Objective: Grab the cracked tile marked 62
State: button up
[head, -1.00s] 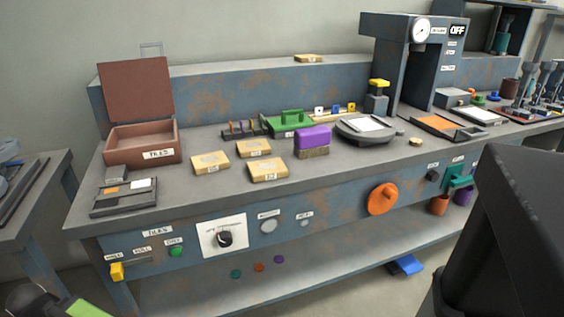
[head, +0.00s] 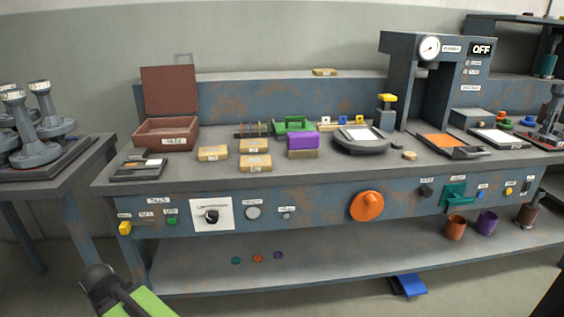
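Three tan tile-like blocks lie on the bench top: a left one (head: 213,153), a back one (head: 254,145) and a front one (head: 255,161). Each has a small label on its front edge. The labels are too small to read, so I cannot tell which one is marked 62, nor see cracks clearly. A similar tan block (head: 324,72) lies on the raised back ledge. Another tan block with a purple top (head: 303,141) sits right of the three. No gripper fingers show; a black and green part, perhaps of my arm, is at the lower left.
An open brown box (head: 166,132) labelled TILES stands at the bench's left. A dark tray (head: 139,168) lies in front of it. A round grey plate (head: 361,139) and a press (head: 433,85) stand to the right. Knobs line the bench front. A side table (head: 55,168) is at left.

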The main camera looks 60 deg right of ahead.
aim_at(252, 163)
jog(key=u, duration=0.35)
jog(key=i, duration=0.95)
jog(key=z, duration=0.25)
